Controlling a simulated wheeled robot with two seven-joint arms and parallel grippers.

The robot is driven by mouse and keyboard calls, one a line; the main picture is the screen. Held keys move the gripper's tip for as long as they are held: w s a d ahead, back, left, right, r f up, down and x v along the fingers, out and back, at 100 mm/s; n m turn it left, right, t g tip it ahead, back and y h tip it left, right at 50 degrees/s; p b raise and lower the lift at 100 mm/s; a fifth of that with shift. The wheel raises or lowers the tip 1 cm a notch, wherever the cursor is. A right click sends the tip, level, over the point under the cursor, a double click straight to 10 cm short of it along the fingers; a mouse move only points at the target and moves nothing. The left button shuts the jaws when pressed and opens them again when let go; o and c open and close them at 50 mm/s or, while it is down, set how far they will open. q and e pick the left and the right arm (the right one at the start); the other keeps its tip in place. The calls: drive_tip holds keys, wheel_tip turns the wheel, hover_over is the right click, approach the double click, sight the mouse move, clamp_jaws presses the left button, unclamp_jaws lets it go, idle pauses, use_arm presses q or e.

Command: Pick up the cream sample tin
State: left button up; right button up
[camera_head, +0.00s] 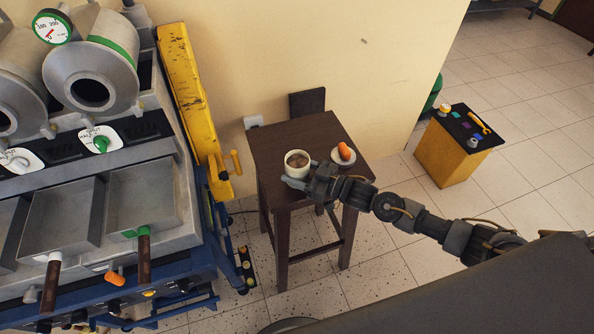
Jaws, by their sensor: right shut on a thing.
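The cream sample tin (297,160) is a small round cream cup with brown contents, upright at the front left of the dark wooden stool (290,133). My right gripper (294,180) reaches in from the right and is shut on the tin's near side. The fingers are small in view and partly hidden, and I cannot tell whether the tin is touching the stool top. My left gripper is not in view.
A white saucer (335,157) with an orange item (344,151) sits right of the tin. A roasting machine (110,140) with metal trays stands left. A yellow box (448,160) with tools on its black top stands right. Tiled floor between is clear.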

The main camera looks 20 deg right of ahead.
drive_tip(key=shift+r, duration=0.1)
drive_tip(key=shift+r, duration=0.65)
drive_tip(key=s+a+r+b, duration=0.2)
drive_tip(key=s+a+r, duration=0.2)
drive_tip(key=s+r, duration=0.7)
drive_tip(key=shift+s+r+b, duration=0.3)
drive_tip(key=shift+s, duration=0.9)
drive_tip(key=shift+w, duration=0.1)
